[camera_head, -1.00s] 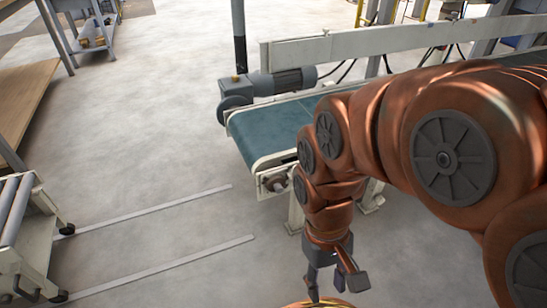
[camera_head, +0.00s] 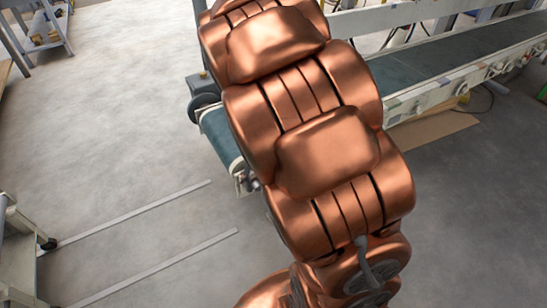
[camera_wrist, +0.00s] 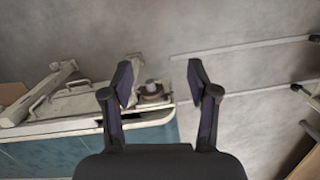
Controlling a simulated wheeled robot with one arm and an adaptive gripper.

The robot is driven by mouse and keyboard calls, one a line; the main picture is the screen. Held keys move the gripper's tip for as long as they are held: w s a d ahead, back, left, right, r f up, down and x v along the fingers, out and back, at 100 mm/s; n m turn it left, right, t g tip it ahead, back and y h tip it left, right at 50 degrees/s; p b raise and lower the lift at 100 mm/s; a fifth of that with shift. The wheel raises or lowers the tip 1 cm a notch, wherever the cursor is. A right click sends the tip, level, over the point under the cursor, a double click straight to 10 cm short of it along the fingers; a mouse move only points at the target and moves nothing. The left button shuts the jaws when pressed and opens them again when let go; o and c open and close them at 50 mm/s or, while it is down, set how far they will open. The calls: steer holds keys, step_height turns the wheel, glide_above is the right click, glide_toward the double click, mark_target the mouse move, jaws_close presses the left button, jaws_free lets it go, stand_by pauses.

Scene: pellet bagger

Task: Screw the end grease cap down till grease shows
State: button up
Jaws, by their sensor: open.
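My gripper (camera_wrist: 158,76) is open and empty in the wrist view, its two fingers spread wide. Between and beyond the fingers, a small round light-coloured piece on a dark brownish housing (camera_wrist: 152,91) sits at the conveyor's end corner. It may be the end grease cap, but it is too small to be sure, and no grease can be made out. The left finger overlaps part of the housing in the picture. In the head view my arm hides the gripper, and the conveyor's end fitting (camera_head: 247,182) shows small beside the arm.
The conveyor's teal belt (camera_wrist: 80,151) and pale side frame lie below my gripper. A grey-white bracket (camera_wrist: 42,92) stands left of the housing. A wheeled roller cart (camera_head: 18,245) is at the left. Open concrete floor with pale strips (camera_head: 150,268) lies between cart and conveyor.

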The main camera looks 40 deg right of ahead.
steer(key=shift+t+h, duration=0.3)
steer(key=shift+t, duration=0.4)
steer(key=w+d+f+p, duration=0.2)
steer(key=w+d, duration=0.2)
steer(key=w+d+f+p, duration=0.2)
steer(key=w+d, duration=0.2)
steer(key=w+d+f+p, duration=0.2)
steer(key=w+d, duration=0.2)
steer(key=shift+d, duration=0.2)
steer(key=shift+w+f+b, duration=0.1)
steer(key=shift+f+b, duration=0.4)
steer(key=shift+f, duration=3.55)
jaws_close()
steer(key=shift+r+m+p, duration=0.1)
steer(key=shift+m+p, duration=0.2)
steer(key=shift+m, duration=0.2)
